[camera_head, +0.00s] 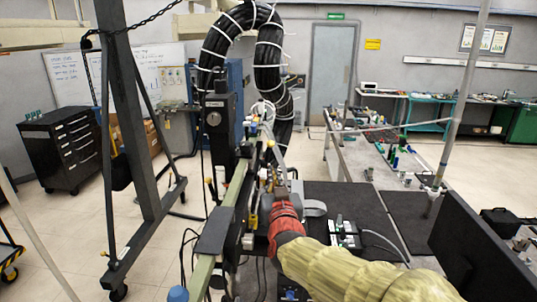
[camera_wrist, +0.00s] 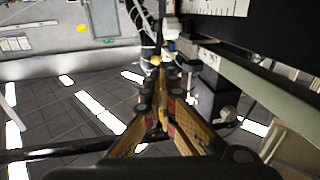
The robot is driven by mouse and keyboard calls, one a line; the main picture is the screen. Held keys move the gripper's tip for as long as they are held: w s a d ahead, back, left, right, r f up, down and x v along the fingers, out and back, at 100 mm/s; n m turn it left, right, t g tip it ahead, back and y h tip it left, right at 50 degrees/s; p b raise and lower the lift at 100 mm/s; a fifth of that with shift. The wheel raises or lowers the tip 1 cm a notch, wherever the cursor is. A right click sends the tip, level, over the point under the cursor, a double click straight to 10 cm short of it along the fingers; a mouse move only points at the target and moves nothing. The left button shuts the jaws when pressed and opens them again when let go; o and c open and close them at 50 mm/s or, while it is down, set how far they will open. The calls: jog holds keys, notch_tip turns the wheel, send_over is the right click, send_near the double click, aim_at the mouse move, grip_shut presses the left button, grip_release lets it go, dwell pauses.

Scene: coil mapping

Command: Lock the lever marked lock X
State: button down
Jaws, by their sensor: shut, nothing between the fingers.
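My gripper (camera_wrist: 166,82) is shut and empty in the wrist view, its two yellowish fingers meeting at the tips. The tips are close to a small yellow knob (camera_wrist: 155,60) and a pale fitting on the rail mechanism; I cannot tell whether they touch. In the head view, my arm with its yellow sleeve and red cuff reaches to the mechanism (camera_head: 232,205), and my gripper is largely hidden among its parts. Several small yellow-tipped knobs show there, one at the left side (camera_head: 208,180). No lock X marking can be read, so I cannot tell which part is that lever.
A bundle of black cables (camera_head: 270,60) arches over the mechanism. A dark stand (camera_head: 135,150) is on the left. A black panel (camera_head: 480,245) is at lower right. A long rail (camera_wrist: 270,90) runs along the right of the wrist view. Open floor (camera_head: 70,225) lies at left.

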aim_at(268, 148)
jog(key=w, duration=0.4)
jog(key=w+a+p, duration=0.1)
jog(key=w, duration=0.3)
jog(key=w+a, duration=0.1)
jog(key=w, duration=0.4)
jog(key=shift+w+r, duration=0.1)
jog(key=shift+r, duration=0.15)
jog(key=shift+r+p, duration=0.2)
jog(key=shift+p, duration=0.65)
